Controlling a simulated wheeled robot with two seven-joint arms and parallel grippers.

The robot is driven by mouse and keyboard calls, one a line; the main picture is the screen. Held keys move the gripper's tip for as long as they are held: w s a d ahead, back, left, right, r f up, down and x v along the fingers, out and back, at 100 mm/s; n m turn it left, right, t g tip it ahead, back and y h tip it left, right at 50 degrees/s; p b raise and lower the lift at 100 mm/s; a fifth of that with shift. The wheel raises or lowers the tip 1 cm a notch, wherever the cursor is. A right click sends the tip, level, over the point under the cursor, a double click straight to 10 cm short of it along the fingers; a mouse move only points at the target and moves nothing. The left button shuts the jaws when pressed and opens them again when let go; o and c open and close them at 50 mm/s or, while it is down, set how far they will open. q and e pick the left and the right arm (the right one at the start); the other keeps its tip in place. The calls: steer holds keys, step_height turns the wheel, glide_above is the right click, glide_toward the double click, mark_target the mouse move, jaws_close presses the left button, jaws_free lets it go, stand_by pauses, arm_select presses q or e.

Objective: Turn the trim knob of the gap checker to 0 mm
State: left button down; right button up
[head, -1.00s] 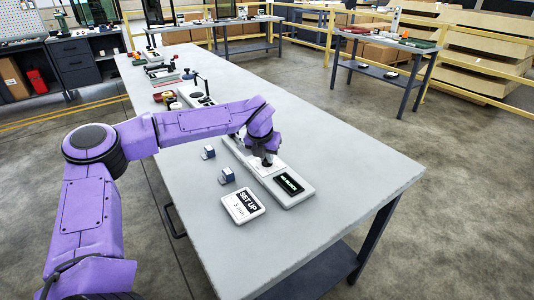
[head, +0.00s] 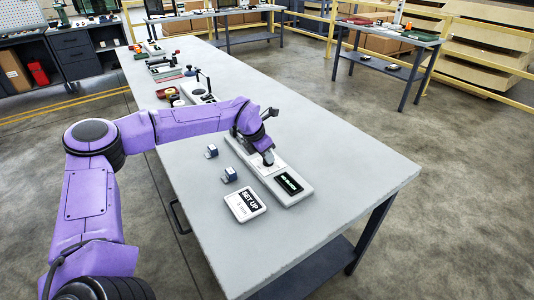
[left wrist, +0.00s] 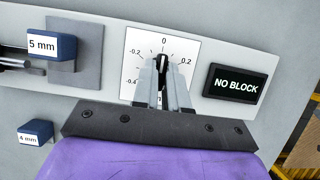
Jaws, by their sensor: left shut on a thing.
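The gap checker (head: 299,197) is a long pale device on the bench. Its display (left wrist: 237,84) reads NO BLOCK. Its white dial plate (left wrist: 135,48) has marks around 0, with 0.2 to the right and -0.4 at lower left. The dark trim knob (left wrist: 162,64) points up, at or very near 0. My left gripper (left wrist: 163,88) is shut on the knob, its two grey fingers hiding the knob's lower part. In the head view my left gripper (head: 267,157) reaches down onto the checker. My right gripper is not in view.
A 5 mm block (left wrist: 38,47) shows by the checker's grey plate; I cannot tell if it rests there. A 4 mm block (left wrist: 36,132) lies on the bench. A SET UP card (head: 245,204) lies left of the display. The bench right of the checker is clear.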

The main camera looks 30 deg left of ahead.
arm_select(q)
steer(key=shift+r, duration=0.2)
steer(key=c, duration=1.2)
jaws_free()
steer(key=shift+o, duration=0.2)
steer(key=b+v, duration=0.1)
steer(key=v, duration=0.9)
steer(key=shift+s+a, duration=0.15)
steer(key=shift+s, duration=0.05)
steer(key=shift+r, duration=0.25)
